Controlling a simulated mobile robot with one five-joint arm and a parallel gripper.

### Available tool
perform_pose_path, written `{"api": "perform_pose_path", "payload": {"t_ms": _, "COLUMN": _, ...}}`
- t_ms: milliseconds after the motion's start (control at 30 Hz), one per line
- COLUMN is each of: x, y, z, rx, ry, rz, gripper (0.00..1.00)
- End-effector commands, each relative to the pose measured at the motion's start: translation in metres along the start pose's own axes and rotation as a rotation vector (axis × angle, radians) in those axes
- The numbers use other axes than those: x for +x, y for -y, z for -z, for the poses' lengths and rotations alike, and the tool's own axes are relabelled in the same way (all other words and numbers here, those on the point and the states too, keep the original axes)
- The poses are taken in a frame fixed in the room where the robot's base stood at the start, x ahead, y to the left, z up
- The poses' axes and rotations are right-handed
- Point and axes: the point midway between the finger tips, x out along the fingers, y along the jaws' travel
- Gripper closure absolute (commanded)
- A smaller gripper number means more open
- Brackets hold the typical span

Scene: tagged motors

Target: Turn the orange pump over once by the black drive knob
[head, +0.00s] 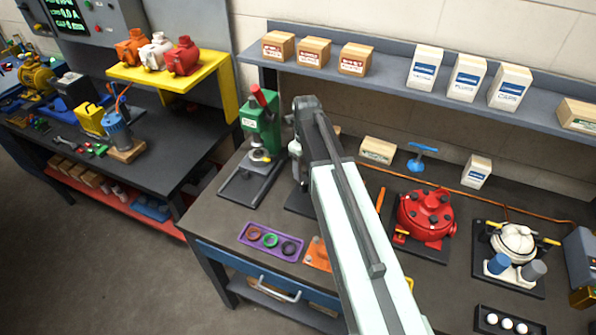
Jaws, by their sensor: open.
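An orange plate-like piece (315,256) lies on the workbench, left of my raised arm. My arm covers whatever lies to its right, so I cannot tell if this piece belongs to the orange pump. A small orange pump-shaped body (131,48) stands at the left end of the yellow shelf, away from the bench. No black drive knob on an orange pump can be made out. My arm rises through the middle of the head view, and my gripper does not show.
A red pump (426,213) and a white pump (515,240) stand on dark bases at right. A green press (262,125) stands at the back left of the bench. A purple tray (258,249) with rings lies near the front edge. Boxes line the grey shelf (390,80).

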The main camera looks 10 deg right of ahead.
Motion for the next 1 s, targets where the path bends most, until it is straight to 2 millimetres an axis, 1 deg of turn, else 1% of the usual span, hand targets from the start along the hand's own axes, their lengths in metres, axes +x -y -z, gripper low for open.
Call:
{"api": "perform_pose_path", "payload": {"t_ms": 33, "x": -0.007, "y": 0.006, "z": -0.007, "rx": 0.107, "ry": 0.0, "rz": 0.0, "gripper": 0.38}}
{"api": "perform_pose_path", "payload": {"t_ms": 100, "x": -0.009, "y": 0.009, "z": -0.011, "rx": 0.232, "ry": 0.0, "rz": 0.0, "gripper": 0.38}}
{"api": "perform_pose_path", "payload": {"t_ms": 200, "x": -0.011, "y": 0.012, "z": -0.014, "rx": 0.328, "ry": 0.0, "rz": 0.0, "gripper": 0.38}}
{"api": "perform_pose_path", "payload": {"t_ms": 333, "x": -0.009, "y": 0.012, "z": -0.013, "rx": 0.356, "ry": 0.0, "rz": 0.0, "gripper": 0.38}}
{"api": "perform_pose_path", "payload": {"t_ms": 433, "x": -0.004, "y": 0.012, "z": -0.013, "rx": 0.354, "ry": 0.0, "rz": 0.0, "gripper": 0.38}}
{"api": "perform_pose_path", "payload": {"t_ms": 567, "x": 0.01, "y": 0.012, "z": -0.013, "rx": 0.353, "ry": 0.0, "rz": 0.0, "gripper": 0.38}}
{"api": "perform_pose_path", "payload": {"t_ms": 833, "x": 0.058, "y": 0.012, "z": -0.013, "rx": 0.353, "ry": 0.0, "rz": 0.0, "gripper": 0.38}}
{"api": "perform_pose_path", "payload": {"t_ms": 900, "x": 0.066, "y": 0.012, "z": -0.013, "rx": 0.353, "ry": 0.0, "rz": 0.0, "gripper": 0.38}}
{"api": "perform_pose_path", "payload": {"t_ms": 1000, "x": 0.071, "y": 0.012, "z": -0.013, "rx": 0.353, "ry": 0.0, "rz": 0.0, "gripper": 0.38}}
